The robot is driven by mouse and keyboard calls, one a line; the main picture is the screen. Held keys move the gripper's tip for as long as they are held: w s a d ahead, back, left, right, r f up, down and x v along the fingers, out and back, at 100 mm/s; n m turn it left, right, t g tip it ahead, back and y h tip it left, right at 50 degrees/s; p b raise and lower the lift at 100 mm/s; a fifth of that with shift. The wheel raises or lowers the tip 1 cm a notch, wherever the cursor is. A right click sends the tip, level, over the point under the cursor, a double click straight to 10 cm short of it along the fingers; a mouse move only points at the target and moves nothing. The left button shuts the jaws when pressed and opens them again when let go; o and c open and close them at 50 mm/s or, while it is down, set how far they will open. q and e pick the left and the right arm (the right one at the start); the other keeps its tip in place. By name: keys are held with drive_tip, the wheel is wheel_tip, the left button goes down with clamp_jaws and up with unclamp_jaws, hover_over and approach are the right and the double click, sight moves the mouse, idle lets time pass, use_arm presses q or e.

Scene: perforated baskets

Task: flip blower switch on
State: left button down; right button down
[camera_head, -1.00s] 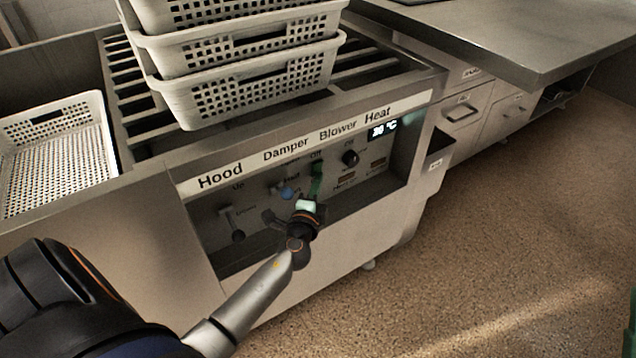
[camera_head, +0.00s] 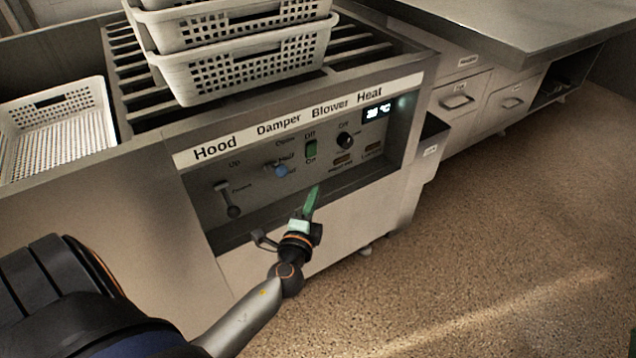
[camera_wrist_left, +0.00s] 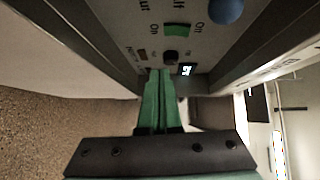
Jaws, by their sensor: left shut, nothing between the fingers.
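The blower switch (camera_head: 311,149) is a small green rocker under the Blower label, with "Off" printed above it and "On" below it. It also shows as a green rectangle in the left wrist view (camera_wrist_left: 176,29). My left gripper (camera_head: 313,190) is shut and empty, its green fingers pointing up at the panel. In the head view it sits below the switch, apart from it. In the left wrist view its fingertips (camera_wrist_left: 158,72) lie together below the black heat knob. Which way the rocker is tilted is too small to tell. My right gripper is not in view.
The control panel (camera_head: 215,183) is recessed. A hood lever (camera_head: 229,198), a blue damper knob (camera_head: 281,171) and a black heat knob (camera_head: 345,140) flank the switch. Stacked white baskets (camera_head: 240,65) stand on the slats above. Floor at the right is clear.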

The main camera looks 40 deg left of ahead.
use_arm(q)
drive_tip(key=shift+v, duration=1.25)
drive_tip(key=shift+f, duration=0.15)
